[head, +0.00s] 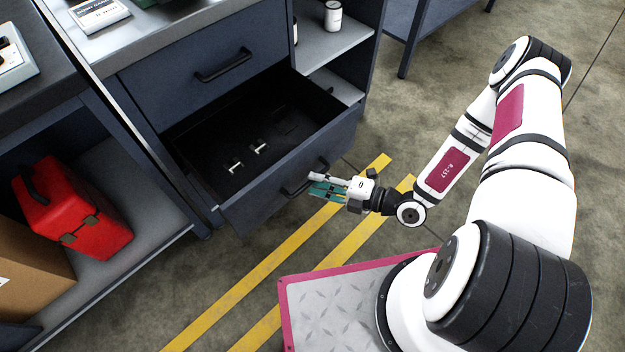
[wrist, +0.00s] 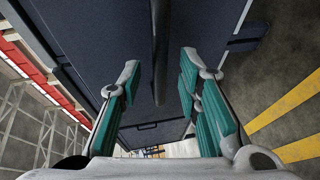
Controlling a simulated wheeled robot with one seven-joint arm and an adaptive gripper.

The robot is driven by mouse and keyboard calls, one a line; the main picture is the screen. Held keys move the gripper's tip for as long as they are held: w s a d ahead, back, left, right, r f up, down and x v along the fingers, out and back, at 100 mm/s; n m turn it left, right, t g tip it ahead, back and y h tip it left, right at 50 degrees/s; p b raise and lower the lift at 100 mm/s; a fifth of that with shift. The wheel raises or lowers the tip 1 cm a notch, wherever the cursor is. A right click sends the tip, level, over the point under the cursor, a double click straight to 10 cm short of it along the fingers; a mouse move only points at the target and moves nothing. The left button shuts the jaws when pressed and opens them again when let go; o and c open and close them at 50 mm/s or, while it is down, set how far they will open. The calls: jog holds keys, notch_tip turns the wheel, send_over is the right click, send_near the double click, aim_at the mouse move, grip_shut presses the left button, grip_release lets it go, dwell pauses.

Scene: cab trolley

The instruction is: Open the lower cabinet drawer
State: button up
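The lower drawer (head: 262,202) of the dark blue cabinet is pulled well out, and its dark inside shows in the head view. Its black bar handle (head: 296,189) is on the front panel. My gripper (head: 317,188), with teal finger pads, is at the right part of this handle, in front of the panel. In the wrist view, my gripper (wrist: 160,82) is open, and the handle (wrist: 160,45) runs between the two fingers with a gap on each side. The upper drawer (head: 215,70) is closed above.
Small metal-looking pieces (head: 236,167) lie inside the open drawer. A red case (head: 80,205) and a cardboard box (head: 25,265) are on a low shelf at left. A white can (head: 333,15) stands on the right shelf. Yellow-striped floor lies in front of the drawer.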

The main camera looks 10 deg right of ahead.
jog(key=v, duration=0.9)
jog(key=shift+d, duration=0.25)
jog(key=shift+s+r, duration=0.1)
notch_tip(320, 180, up, 24)
jog(key=s+a+n+g+h, duration=0.1)
jog(key=s+a+n+g, duration=0.15)
jog(key=n+g, duration=1.4)
jog(key=s+d+r+n+t+h, duration=0.2)
jog(key=s+r+n+t+h, duration=0.35)
jog(key=n, duration=0.75)
jog(key=s+d+r+n+t+h, duration=0.3)
jog(key=s+r+n+h, duration=0.4)
jog(key=s+r+n, duration=0.5)
notch_tip(320, 180, up, 18)
jog(key=w+n+t+p, duration=0.1)
jog(key=n+t+p, duration=0.1)
jog(key=p, duration=1.6)
jog(key=shift+w+a+t+p, duration=0.3)
jog(key=shift+t+p, duration=0.1)
jog(key=shift+t, duration=0.3)
